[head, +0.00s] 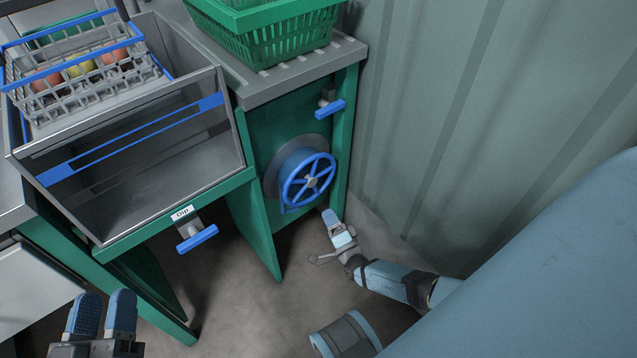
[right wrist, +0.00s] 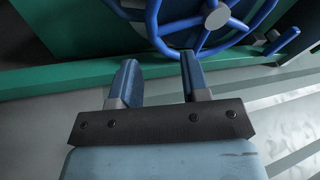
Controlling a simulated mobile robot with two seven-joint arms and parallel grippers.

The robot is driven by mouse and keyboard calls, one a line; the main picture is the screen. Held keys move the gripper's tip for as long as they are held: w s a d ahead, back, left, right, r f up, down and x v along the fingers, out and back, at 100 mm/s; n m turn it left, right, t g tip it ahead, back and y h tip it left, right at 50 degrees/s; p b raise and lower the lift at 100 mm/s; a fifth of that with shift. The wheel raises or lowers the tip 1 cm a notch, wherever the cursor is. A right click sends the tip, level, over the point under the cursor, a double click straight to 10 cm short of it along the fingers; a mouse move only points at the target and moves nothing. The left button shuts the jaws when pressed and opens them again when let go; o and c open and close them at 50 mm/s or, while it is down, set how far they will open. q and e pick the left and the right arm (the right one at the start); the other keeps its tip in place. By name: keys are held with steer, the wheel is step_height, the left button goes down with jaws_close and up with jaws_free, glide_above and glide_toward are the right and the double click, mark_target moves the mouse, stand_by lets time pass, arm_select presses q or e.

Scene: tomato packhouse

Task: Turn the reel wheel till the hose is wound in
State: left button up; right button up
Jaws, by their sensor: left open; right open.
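The blue reel wheel (head: 308,180) is mounted on the green side panel of the bench, in front of a grey reel disc (head: 277,172). In the right wrist view the wheel's rim and spokes (right wrist: 212,18) fill the top, with a blue handle (right wrist: 283,40) at the right. My right gripper (head: 335,222) is open just below the wheel. In the right wrist view its fingers (right wrist: 158,80) point toward the lower rim; whether the right fingertip touches it I cannot tell. My left gripper (head: 104,305) is open and empty at lower left. I cannot make out any hose.
A steel sink (head: 200,150) labelled "Dip" has a blue valve handle (head: 198,238) below it. Another blue valve handle (head: 329,108) sits above the wheel. A wire basket (head: 60,98) holds fruit. Green baskets (head: 270,42) stand on the bench. A corrugated wall (head: 440,120) bounds the right.

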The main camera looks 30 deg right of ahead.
arm_select(q)
steer(key=shift+w+d+f+g+b, duration=0.1)
steer(key=shift+f+g+b, duration=0.4)
steer(key=shift+f, duration=0.4)
arm_select(e)
steer(key=x, duration=0.7)
steer(key=shift+w+d, duration=0.1)
steer(key=shift+w, duration=0.05)
jaws_close()
